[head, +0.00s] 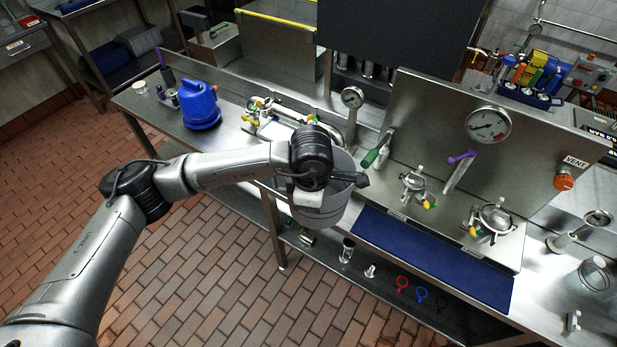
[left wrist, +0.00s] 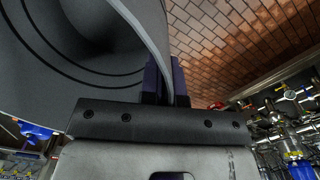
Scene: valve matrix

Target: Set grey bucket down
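The grey bucket (head: 322,207) is in the middle of the head view, in front of the steel bench's front edge and partly hidden by my left wrist. My left gripper (left wrist: 166,82) is shut on the bucket's rim, with one finger on each side of the wall. In the left wrist view the bucket (left wrist: 70,60) fills the upper left and its inside shows as empty where visible. The bucket appears held in the air; no surface shows touching its base. My right gripper is not in view.
The steel bench (head: 222,135) carries a blue jug (head: 200,105) at left. A valve panel with a gauge (head: 488,124) and a blue mat (head: 430,255) stand at right. A lower shelf holds red (head: 402,284) and blue rings (head: 421,294). The brick floor (head: 190,270) is clear.

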